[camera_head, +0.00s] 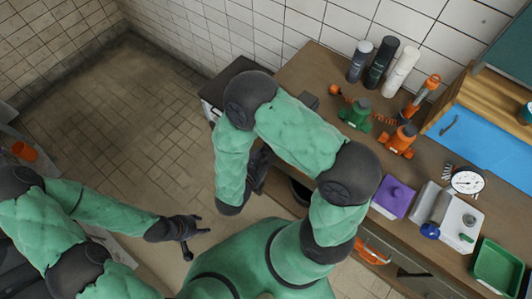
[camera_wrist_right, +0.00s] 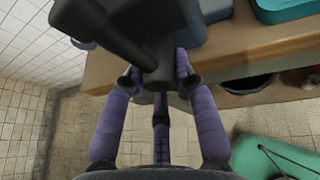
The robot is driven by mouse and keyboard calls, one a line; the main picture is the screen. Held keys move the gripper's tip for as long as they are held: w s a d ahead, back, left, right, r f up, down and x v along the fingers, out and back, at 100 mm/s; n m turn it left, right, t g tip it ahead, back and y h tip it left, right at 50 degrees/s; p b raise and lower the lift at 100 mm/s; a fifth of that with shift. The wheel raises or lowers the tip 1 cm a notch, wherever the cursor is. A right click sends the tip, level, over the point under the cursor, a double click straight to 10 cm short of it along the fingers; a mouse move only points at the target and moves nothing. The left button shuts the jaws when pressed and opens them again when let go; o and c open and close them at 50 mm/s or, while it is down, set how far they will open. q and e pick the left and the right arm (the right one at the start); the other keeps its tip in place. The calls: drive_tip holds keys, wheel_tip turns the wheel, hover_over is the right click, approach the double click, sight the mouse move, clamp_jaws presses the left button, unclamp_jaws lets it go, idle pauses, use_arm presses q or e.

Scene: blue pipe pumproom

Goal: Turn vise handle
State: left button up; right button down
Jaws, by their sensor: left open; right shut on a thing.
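The dark grey vise (camera_wrist_right: 165,18) is at the top of the right wrist view, at the edge of the wooden workbench. Its bar-shaped handle (camera_wrist_right: 118,42) runs slantwise in front of the vise body. My right gripper (camera_wrist_right: 157,76) is shut on the handle near its lower end, with its purple-grey fingers on either side. In the head view my right arm hides most of the vise and the handle; part of the right gripper (camera_head: 260,168) shows beside the bench. My left gripper (camera_head: 194,234) is open and empty over the tiled floor, well away from the bench.
A dark bucket (camera_wrist_right: 247,84) sits under the bench. The tiled floor (camera_head: 120,110) at left is clear.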

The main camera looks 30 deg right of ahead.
drive_tip(key=shift+s+d+f, duration=0.1)
drive_tip(key=shift+s+f, duration=0.05)
drive_tip(key=shift+s, duration=0.15)
drive_tip(key=n+g+p, duration=0.2)
drive_tip(key=n, duration=0.1)
drive_tip(key=shift+s+g+h+p, duration=0.35)
drive_tip(key=shift+g+h+p, duration=0.05)
drive_tip(key=shift+s+d+n+g+h+p, duration=0.15)
drive_tip(key=shift+n+g+h+p, duration=0.15)
drive_tip(key=shift+n+g+p, duration=0.5)
drive_tip(key=shift+r+n+h, duration=0.2)
drive_tip(key=shift+n+h, duration=0.1)
drive_tip(key=shift+n, duration=0.5)
drive_tip(key=shift+r, duration=0.15)
drive_tip(key=c, duration=1.4)
unclamp_jaws()
drive_tip(key=shift+o, duration=1.3)
drive_tip(key=shift+d, duration=0.1)
